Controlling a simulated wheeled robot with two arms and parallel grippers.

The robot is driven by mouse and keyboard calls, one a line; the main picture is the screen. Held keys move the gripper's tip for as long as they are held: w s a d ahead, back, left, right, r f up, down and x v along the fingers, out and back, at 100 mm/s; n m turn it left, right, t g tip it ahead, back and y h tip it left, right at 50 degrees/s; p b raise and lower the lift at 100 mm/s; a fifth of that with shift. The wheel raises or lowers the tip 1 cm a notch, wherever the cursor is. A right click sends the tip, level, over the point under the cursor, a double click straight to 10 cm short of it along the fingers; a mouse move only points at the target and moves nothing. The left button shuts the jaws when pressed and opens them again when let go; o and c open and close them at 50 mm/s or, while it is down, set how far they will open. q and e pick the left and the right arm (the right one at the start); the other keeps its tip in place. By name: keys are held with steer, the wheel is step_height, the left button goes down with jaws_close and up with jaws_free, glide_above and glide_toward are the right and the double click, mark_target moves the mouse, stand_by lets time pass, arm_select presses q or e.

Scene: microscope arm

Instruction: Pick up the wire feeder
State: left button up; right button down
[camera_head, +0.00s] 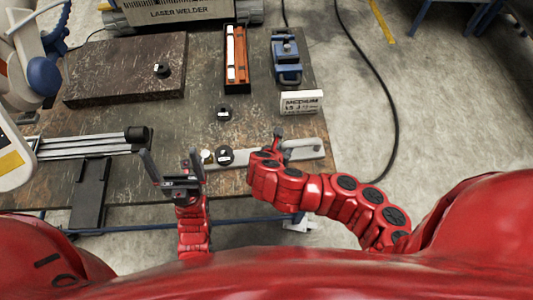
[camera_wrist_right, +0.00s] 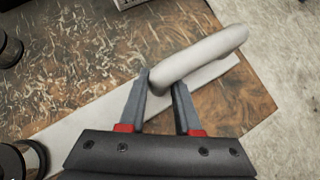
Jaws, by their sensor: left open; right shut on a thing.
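No object is plainly labelled as the wire feeder. A pale grey curved handle (camera_head: 300,144) is on a long flat light-grey bar (camera_head: 240,162) at the table's front right. It also shows in the right wrist view (camera_wrist_right: 210,55), with the bar (camera_wrist_right: 95,130) under it. My right gripper (camera_head: 278,142) is at the handle's left end. In the right wrist view my right gripper (camera_wrist_right: 161,82) has one finger on each side of that end and is shut on it. My left gripper (camera_head: 169,154) is open and empty, fingers spread, left of the bar's near end.
Small black knobs (camera_head: 224,113) stand on the worn table (camera_head: 200,95). Behind are a dark plate (camera_head: 125,80), an orange-and-white tray (camera_head: 236,60), a blue clamp (camera_head: 287,60) and a white box (camera_head: 301,102). Grey rods (camera_head: 85,145) lie left. A black cable runs along the floor at right.

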steer(key=shift+r, duration=0.15)
stand_by(0.7)
steer(key=shift+w+r, duration=0.1)
steer(key=shift+r, duration=0.35)
step_height(320, 180, up, 5)
steer(key=shift+f+p, duration=0.1)
steer(key=shift+p, duration=0.45)
step_height(320, 180, up, 3)
steer(key=shift+r+p, duration=0.1)
steer(key=shift+p, duration=1.15)
steer(key=shift+r+p, duration=0.5)
steer(key=shift+p, duration=0.1)
steer(key=shift+f, duration=0.1)
steer(key=shift+a+f+b, duration=0.2)
steer(key=shift+f+b, duration=3.8)
steer(key=shift+f, duration=0.65)
